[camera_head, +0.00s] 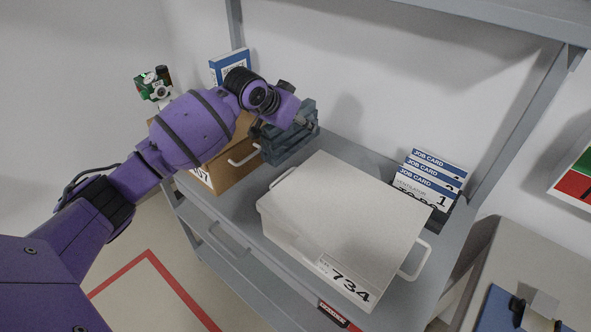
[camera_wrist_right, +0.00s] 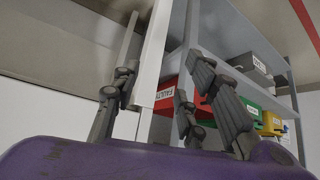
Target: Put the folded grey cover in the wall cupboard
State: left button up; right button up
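I cannot make out the folded grey cover in either view. The wall cupboard does not show in the head view. In the right wrist view a white upright panel edge (camera_wrist_right: 156,55) rises beside a thin pale bar; I cannot tell whether it belongs to the cupboard. My right gripper (camera_wrist_right: 165,95) has its dark fingers spread, with the panel edge behind or between them; contact is unclear. My left gripper (camera_head: 292,112) is over the shelf, at a dark blue-grey bin (camera_head: 290,147). Its fingers blend with the bin, so their opening is hidden.
A pale lidded box marked 734 (camera_head: 340,215) fills the middle of the grey shelf, with a cardboard box (camera_head: 232,170) to its left. Job cards (camera_head: 432,178) stand behind right. The wrist view shows shelves with a red bin (camera_wrist_right: 168,93) and a green bin (camera_wrist_right: 250,108).

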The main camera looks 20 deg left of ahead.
aim_at(299, 150)
pick_arm(q)
notch_tip(299, 150, down, 4)
jog(key=shift+r, duration=0.1)
jog(key=shift+f, duration=2.8)
jog(key=shift+f, duration=0.1)
jog(key=shift+f, duration=0.1)
jog(key=o, duration=1.3)
jog(key=shift+c, duration=0.2)
